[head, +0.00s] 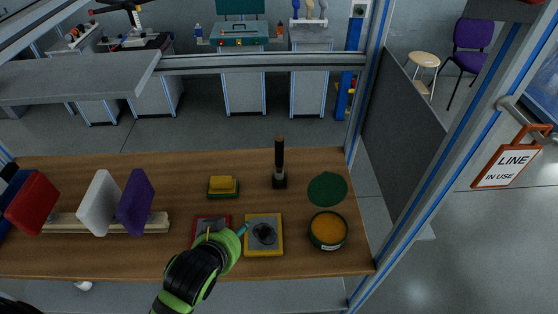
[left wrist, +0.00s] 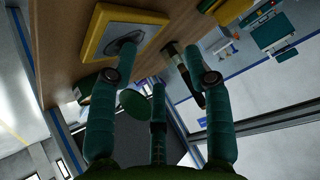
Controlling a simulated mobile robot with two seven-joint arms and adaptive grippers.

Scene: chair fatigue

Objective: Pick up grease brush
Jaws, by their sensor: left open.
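The grease brush (head: 279,168) appears to be the dark upright brush with a brown handle tip, standing on the wooden table. In the left wrist view the dark brush (left wrist: 181,66) lies beyond the fingers, partly hidden by one of them. My left gripper (head: 226,233) is at the front of the table, over the red-edged and yellow-framed pads, left of and nearer than the brush. Its teal fingers (left wrist: 160,55) are spread with nothing between them. It is apart from the brush. My right gripper is not in view.
A yellow-framed pad (head: 276,247) and a red-edged pad (head: 203,221) lie by the gripper. A yellow sponge-like block (head: 222,185) stands behind. An open tin (head: 328,227) of orange grease and a green lid (head: 327,188) are at right. Coloured panels (head: 135,202) stand at left.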

